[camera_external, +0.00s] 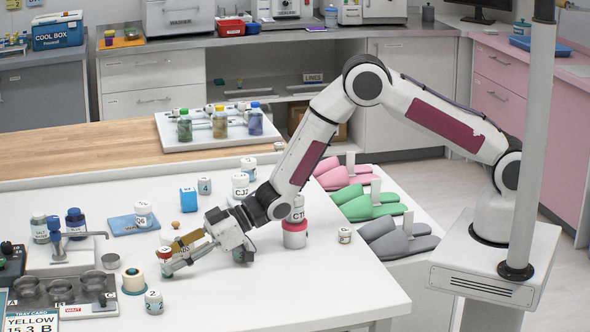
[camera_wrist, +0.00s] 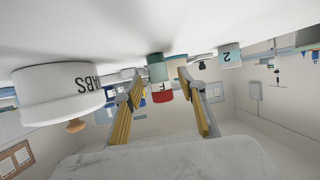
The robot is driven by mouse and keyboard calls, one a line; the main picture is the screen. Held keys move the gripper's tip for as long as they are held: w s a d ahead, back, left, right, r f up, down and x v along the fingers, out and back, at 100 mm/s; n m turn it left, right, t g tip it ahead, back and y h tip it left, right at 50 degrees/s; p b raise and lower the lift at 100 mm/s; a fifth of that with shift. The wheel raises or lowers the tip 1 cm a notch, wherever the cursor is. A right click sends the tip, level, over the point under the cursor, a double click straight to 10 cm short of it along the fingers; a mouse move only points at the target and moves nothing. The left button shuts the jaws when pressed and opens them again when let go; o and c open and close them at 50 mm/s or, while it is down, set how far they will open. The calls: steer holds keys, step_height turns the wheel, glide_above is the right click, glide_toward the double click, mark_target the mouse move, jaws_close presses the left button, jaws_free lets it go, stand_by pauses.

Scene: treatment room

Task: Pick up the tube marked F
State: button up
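The tube marked F (camera_wrist: 161,92) shows in the wrist view, upside down, with a red end, a white band bearing the letter F and a teal part. It lies between the two fingertips of my gripper (camera_wrist: 160,84), with a small gap visible on each side. In the external view the tube (camera_external: 164,255) stands on the white table with its red cap up, at the tips of my gripper (camera_external: 172,260). The fingers are spread apart, low over the table and tilted. The nearer finger partly hides the tube's lower part.
A white jar marked 2 (camera_external: 154,302) stands just in front. A round cream-and-teal item (camera_external: 133,281) is to the left. In the wrist view a large white jar (camera_wrist: 50,92) is at left. The table's front right is clear.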

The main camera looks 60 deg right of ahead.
steer(key=shift+w+a+f, duration=0.3)
steer(key=shift+w+a, duration=0.1)
steer(key=shift+a, duration=0.15)
jaws_close()
